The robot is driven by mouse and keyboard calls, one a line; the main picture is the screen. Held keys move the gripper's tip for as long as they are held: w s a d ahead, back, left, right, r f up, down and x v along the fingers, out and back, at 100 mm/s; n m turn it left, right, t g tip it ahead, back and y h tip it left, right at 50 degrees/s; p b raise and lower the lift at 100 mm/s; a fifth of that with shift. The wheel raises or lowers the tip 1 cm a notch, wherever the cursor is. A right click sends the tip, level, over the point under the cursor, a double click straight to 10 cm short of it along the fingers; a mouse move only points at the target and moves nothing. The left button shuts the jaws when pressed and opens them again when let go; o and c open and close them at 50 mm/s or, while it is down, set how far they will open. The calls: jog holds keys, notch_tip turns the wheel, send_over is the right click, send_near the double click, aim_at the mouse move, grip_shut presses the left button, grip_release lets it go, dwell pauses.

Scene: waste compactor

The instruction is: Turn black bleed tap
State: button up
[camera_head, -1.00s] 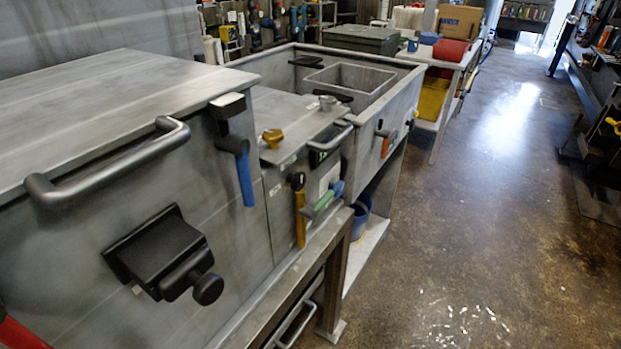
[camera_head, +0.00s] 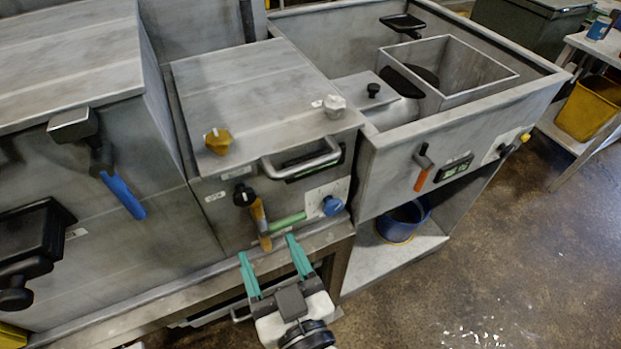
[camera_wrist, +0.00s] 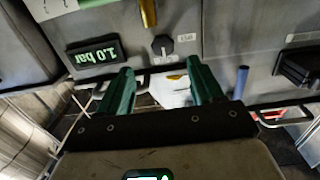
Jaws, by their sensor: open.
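A small black tap (camera_head: 244,195) sits on the front of the middle metal box, at the upper end of an orange lever (camera_head: 260,222). In the wrist view the black tap (camera_wrist: 162,45) shows beyond my fingers, near a small label, with the yellow-orange lever (camera_wrist: 148,12) at the top edge. My gripper (camera_head: 267,246) is open and empty in front of the box's lower front. In the wrist view my gripper (camera_wrist: 160,70) has its green fingers apart, the tap appearing between and beyond them. I see no contact with the tap.
A bar handle (camera_head: 301,160) projects above, by a green-lit display (camera_wrist: 95,53). A blue lever (camera_head: 122,195) hangs on the left cabinet. The floor (camera_head: 480,270) at right is clear.

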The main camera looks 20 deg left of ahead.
aim_at(246, 199)
jog(key=shift+y, duration=0.3)
jog(key=x, duration=0.7)
jog(key=r+x, duration=0.1)
jog(key=x, duration=0.3)
jog(key=shift+p, duration=0.3)
jog(key=shift+s, duration=0.1)
jog(key=shift+c, duration=0.3)
jog(key=c, duration=0.9)
